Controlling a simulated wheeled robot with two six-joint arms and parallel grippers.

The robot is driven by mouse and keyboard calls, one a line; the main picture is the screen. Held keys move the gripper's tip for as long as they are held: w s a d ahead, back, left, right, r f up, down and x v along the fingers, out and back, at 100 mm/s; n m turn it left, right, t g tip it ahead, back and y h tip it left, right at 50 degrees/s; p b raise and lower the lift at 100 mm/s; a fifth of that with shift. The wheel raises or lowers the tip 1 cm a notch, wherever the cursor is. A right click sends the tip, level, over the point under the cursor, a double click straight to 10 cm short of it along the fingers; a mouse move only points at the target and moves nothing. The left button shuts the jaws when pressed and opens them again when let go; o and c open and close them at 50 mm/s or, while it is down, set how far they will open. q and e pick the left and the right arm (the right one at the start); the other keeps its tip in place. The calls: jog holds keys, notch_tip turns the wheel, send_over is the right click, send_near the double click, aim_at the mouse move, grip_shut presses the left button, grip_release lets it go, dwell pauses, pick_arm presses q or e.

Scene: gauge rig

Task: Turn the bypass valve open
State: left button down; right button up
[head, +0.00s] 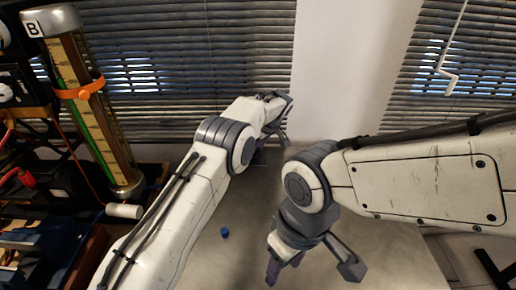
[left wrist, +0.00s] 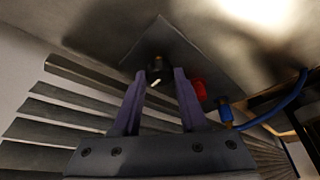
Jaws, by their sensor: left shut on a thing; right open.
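In the left wrist view, a small black knob (left wrist: 158,70) with a white mark sits between the fingertips of my left gripper (left wrist: 160,78), in front of a grey plate (left wrist: 165,50). The gripper is shut on this knob. No label shows to confirm that it is the bypass valve, and how far it is turned is hard to tell. In the head view, my left gripper (head: 277,118) is at the far end of the table near the blinds, and the knob is hidden there. My right gripper (head: 312,267) is open and empty, low above the table.
A red part (left wrist: 199,90) and a blue fitting (left wrist: 225,112) with a blue hose are right of the knob. A tall gauge tube (head: 92,115) with an orange clamp (head: 80,90) stands at left. A small blue piece (head: 225,232) lies on the table (head: 215,260).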

pick_arm(q)
jog(key=shift+c, duration=2.2)
grip_release()
jog(key=b+v, duration=0.1)
jog(key=v, duration=0.9)
jog(key=shift+r, duration=0.25)
